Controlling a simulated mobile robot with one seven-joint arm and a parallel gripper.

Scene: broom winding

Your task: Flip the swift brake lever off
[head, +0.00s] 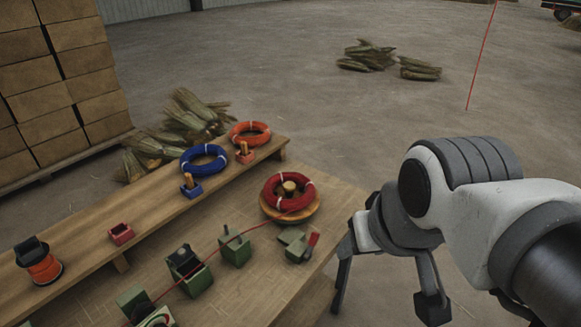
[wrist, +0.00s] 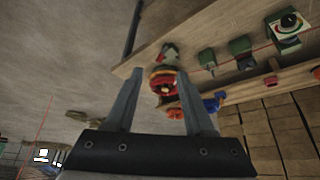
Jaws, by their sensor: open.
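The swift (head: 291,216) is a round wooden disc carrying a red coil (head: 272,190) around a wooden hub, at the right part of the bench. The brake lever (head: 313,240) is a small red handle on a green block (head: 293,243) just in front of the swift. In the wrist view the red coil (wrist: 163,82) shows between the fingers, with the green brake block (wrist: 170,54) just above it. My gripper (head: 385,308) is open and empty, right of the bench's edge and apart from the lever; its fingers also show in the wrist view (wrist: 161,80).
A red strand runs from the swift past green devices (head: 235,248) toward the front left. A raised shelf (head: 80,233) holds a blue coil (head: 204,158), an orange coil (head: 249,132) and an orange spool (head: 45,269). Stacked boxes (head: 70,70) stand behind.

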